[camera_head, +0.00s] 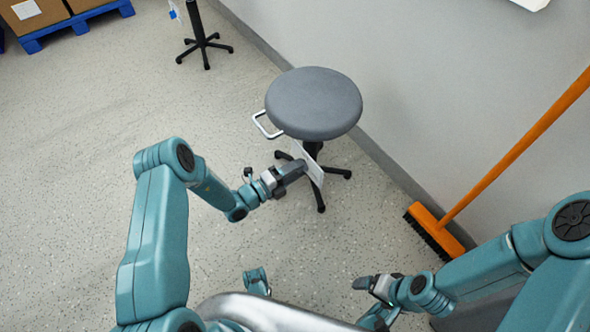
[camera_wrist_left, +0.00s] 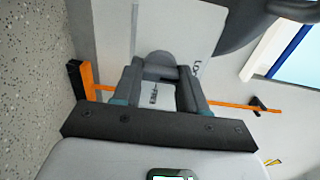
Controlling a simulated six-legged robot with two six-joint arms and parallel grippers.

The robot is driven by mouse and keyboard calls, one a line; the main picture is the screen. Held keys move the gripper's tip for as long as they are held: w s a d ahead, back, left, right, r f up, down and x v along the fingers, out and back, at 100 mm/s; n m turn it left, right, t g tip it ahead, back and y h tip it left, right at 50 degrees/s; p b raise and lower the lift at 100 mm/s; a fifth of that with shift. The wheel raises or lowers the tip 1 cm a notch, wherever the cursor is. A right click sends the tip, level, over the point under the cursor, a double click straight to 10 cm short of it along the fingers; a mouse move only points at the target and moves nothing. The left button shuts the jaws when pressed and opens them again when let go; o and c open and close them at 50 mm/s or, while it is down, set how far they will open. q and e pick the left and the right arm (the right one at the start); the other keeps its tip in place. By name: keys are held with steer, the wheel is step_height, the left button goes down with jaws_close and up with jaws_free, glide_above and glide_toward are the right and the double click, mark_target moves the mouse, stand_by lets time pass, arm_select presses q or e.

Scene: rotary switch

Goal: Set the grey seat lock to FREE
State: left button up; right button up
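The grey seat lock (camera_wrist_left: 160,66) is a small dark grey knob on a white plate (camera_wrist_left: 112,32), seen in the wrist view. Dark lettering shows on the plate below the knob, too small to read surely; letters starting "LO" stand at right. In the head view the white plate (camera_head: 311,166) hangs tilted under the round grey stool seat (camera_head: 313,100), and the knob is hidden. My left gripper (camera_head: 298,168) reaches the plate. Its fingers (camera_wrist_left: 163,82) lie on both sides of the knob and appear to touch it. My right gripper (camera_head: 364,283) is low, away from the stool.
A white handle loop (camera_head: 264,126) sticks out at the seat's left. An orange broom (camera_head: 515,150) leans on the wall (camera_head: 450,80) at right. Another stool base (camera_head: 203,42) and boxes (camera_head: 32,14) on a blue pallet (camera_head: 75,25) stand behind. The left floor is clear.

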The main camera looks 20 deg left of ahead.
arm_select(q)
steer(key=shift+c, duration=0.4)
steer(key=shift+m, duration=0.3)
steer(key=shift+m+p, duration=1.45)
steer(key=shift+m, duration=7.15)
arm_select(e)
steer(key=shift+s+a+r, duration=0.15)
steer(key=shift+r, duration=0.5)
steer(key=shift+s+a+r, duration=0.15)
steer(key=shift+r, duration=0.5)
arm_select(q)
steer(key=o, duration=1.1)
steer(key=shift+c, duration=0.2)
steer(key=p+v, duration=0.3)
steer(key=v, duration=1.3)
steer(key=shift+a+p, duration=0.15)
steer(key=shift+p, duration=0.2)
arm_select(e)
steer(key=r, duration=0.3)
steer(key=shift+s+a+r+n+g, duration=0.2)
steer(key=shift+s+a+n+g, duration=0.1)
steer(key=shift+s, duration=0.05)
